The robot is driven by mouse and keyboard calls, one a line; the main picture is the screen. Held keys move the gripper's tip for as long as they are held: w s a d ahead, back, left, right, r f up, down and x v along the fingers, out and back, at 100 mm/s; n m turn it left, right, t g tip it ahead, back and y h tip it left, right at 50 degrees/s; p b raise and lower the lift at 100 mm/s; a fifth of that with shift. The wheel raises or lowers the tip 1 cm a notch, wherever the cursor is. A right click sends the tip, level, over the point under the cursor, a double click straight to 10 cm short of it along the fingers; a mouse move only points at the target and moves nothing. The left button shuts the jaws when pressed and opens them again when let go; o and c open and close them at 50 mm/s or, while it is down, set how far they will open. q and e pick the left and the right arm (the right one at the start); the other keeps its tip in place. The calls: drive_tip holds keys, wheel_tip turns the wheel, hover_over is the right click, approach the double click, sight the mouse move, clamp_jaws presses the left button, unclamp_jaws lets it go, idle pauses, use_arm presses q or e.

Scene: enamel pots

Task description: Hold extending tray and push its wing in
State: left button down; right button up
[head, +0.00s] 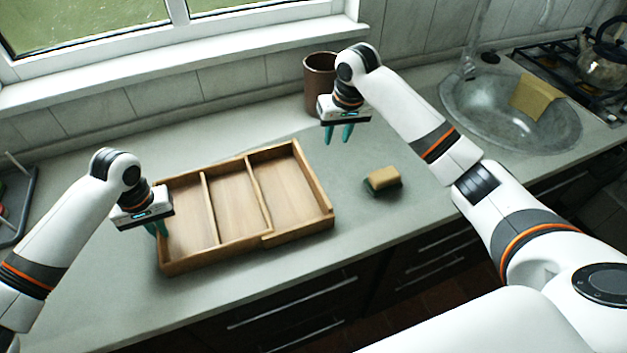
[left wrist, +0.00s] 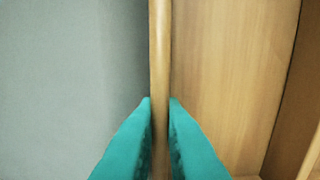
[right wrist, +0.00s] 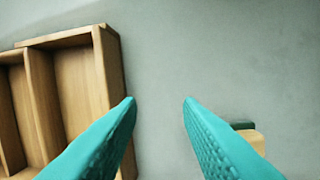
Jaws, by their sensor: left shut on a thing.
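The wooden extending tray (head: 235,207) lies on the grey counter with several compartments. Its wing (head: 300,227) sticks out on the right side, with a step in the front wall where it meets the main body. My left gripper (head: 157,229) is shut on the tray's left wall; the left wrist view shows the wall (left wrist: 159,60) between the teal fingertips. My right gripper (head: 338,138) is open and empty above the counter, behind and right of the tray. In the right wrist view the wing's outer wall (right wrist: 108,75) is left of the fingers.
A sponge (head: 382,179) lies right of the tray; part of it shows in the right wrist view (right wrist: 252,138). A brown pot (head: 319,82) stands behind my right gripper. A sink (head: 490,110) and a stove are at the far right. A dark rack (head: 20,205) is at the left edge.

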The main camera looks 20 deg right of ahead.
wheel_tip(320, 180, up, 3)
drive_tip(key=n+g, duration=0.1)
drive_tip(key=g, duration=0.1)
hover_over(314, 176)
drive_tip(key=shift+w+d+f+h, duration=0.2)
drive_tip(key=shift+w+h, duration=0.05)
drive_tip(key=shift+h, duration=0.05)
drive_tip(key=shift+s+a+f, duration=0.1)
drive_tip(key=shift+s+a, duration=0.1)
wheel_tip(314, 176, down, 12)
drive_tip(key=shift+r, duration=0.15)
clamp_jaws()
